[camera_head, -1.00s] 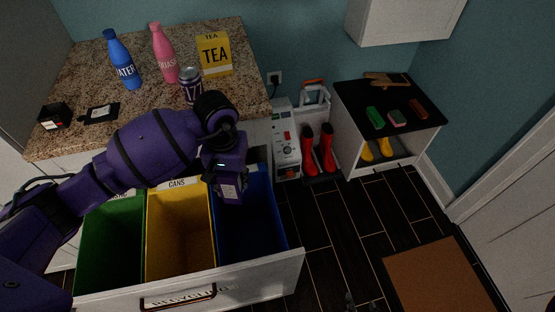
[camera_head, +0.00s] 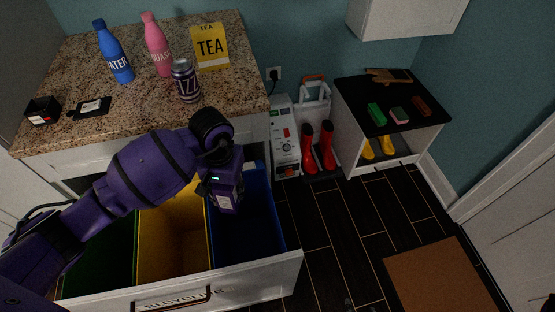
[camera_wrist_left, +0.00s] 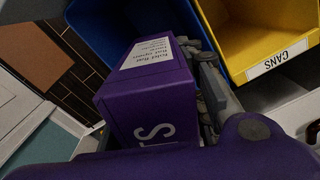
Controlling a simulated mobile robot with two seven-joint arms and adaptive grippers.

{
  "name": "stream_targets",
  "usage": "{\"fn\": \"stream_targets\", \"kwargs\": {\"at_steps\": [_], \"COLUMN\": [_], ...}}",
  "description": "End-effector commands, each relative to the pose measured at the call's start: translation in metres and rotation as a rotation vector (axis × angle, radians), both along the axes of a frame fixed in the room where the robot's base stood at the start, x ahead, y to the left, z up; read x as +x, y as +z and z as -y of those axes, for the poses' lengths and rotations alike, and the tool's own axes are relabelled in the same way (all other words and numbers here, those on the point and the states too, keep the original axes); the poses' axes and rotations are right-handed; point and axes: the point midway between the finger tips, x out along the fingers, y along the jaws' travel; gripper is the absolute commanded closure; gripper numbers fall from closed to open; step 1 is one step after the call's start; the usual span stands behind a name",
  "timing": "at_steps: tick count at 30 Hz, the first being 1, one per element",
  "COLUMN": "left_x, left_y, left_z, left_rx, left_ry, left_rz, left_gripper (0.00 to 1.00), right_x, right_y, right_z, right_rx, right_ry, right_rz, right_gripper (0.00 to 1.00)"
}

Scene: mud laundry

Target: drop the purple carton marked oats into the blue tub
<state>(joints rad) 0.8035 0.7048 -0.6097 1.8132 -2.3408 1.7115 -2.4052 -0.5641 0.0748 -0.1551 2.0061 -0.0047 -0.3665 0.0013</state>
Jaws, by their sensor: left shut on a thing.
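The purple carton (camera_head: 227,197) is in my left gripper (camera_head: 222,182), above the blue tub (camera_head: 258,225). In the left wrist view the carton (camera_wrist_left: 150,90) shows white letters, partly cut off, and a white label on another face. The gripper fingers (camera_wrist_left: 205,85) are shut on it along its side. The blue tub (camera_wrist_left: 95,32) lies behind and below the carton in that view. It is the right-hand tub in the open drawer in the head view. My right gripper is not in view.
The yellow tub (camera_head: 172,240) marked cans and the green tub (camera_head: 110,255) stand left of the blue one. The drawer front (camera_head: 185,293) closes off the near side. A can (camera_head: 185,80), bottles and a tea box (camera_head: 210,47) stand on the counter above.

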Motion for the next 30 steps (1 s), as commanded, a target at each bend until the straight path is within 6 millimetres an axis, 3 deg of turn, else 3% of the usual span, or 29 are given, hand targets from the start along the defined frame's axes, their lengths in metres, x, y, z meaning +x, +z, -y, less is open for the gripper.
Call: {"fn": "stream_targets", "kwargs": {"at_steps": [6, 7, 11, 23, 30], "left_x": [0.000, 0.000, 0.000, 0.001, 0.002], "left_y": [0.000, 0.000, 0.000, 0.005, 0.048], "left_z": [0.000, 0.000, 0.000, 0.000, -0.001], "left_rx": [0.000, 0.000, 0.000, 0.000, 0.001], "left_ry": [0.001, 0.001, 0.001, 0.000, -0.002], "left_rz": [-0.001, 0.000, 0.000, 0.002, 0.007], "left_gripper": [0.81, 0.59, 0.42, 0.41, 0.41], "right_x": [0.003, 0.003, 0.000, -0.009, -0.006], "right_y": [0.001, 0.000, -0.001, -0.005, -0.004], "right_z": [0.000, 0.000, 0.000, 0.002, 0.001], "right_rx": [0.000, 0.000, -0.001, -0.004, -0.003], "right_ry": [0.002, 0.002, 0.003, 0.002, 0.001], "right_rz": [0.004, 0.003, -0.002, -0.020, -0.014], "right_gripper": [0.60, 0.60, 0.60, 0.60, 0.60]}}
